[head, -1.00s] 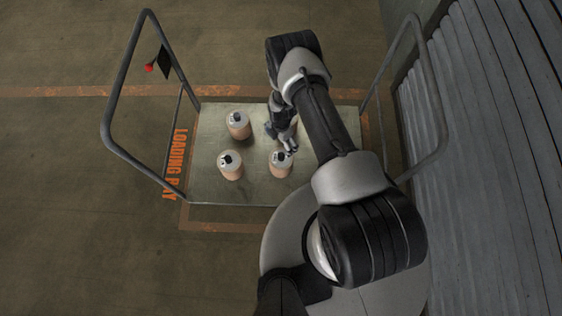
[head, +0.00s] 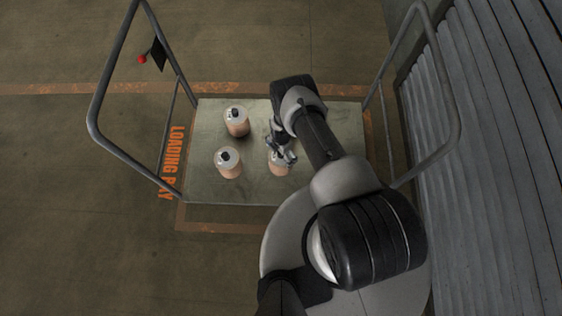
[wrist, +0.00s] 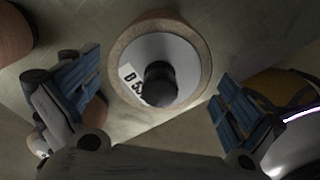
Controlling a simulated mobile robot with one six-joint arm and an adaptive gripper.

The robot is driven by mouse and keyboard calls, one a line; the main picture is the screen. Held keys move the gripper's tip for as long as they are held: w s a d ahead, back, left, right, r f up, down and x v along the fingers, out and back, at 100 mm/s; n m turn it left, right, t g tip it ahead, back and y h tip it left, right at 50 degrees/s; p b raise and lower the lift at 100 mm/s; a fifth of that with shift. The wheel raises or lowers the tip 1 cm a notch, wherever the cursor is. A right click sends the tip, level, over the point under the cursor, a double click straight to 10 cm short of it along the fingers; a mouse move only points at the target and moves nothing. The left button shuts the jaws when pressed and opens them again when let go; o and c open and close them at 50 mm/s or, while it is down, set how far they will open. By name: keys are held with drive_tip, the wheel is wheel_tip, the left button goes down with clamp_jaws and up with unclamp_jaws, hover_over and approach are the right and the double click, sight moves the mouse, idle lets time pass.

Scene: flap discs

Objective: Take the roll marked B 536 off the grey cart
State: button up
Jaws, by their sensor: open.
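The roll marked B 53 (wrist: 185,58) is centred in the wrist view, its last digit hidden by the black knob on its pale top. In the head view the same roll (head: 277,169) stands upright at the front of the grey cart (head: 255,190), partly covered by my gripper. My gripper (head: 282,151) is open above it. In the wrist view its blue-padded fingers are on either side of the roll, with visible gaps. I cannot tell how far down the fingers reach beside it.
Two other upright rolls stand to the left, one at the back (head: 237,122) and one at the front (head: 229,165). The cart has tall tube handles at its left (head: 95,100) and right (head: 456,100) ends. A ribbed grey wall (head: 490,170) is on the right.

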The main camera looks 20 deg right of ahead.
wheel_tip(320, 180, down, 4)
drive_tip(key=shift+r+b, duration=0.2)
drive_tip(key=shift+b, duration=0.5)
drive_tip(key=c, duration=1.7)
drive_tip(key=shift+r, duration=0.15)
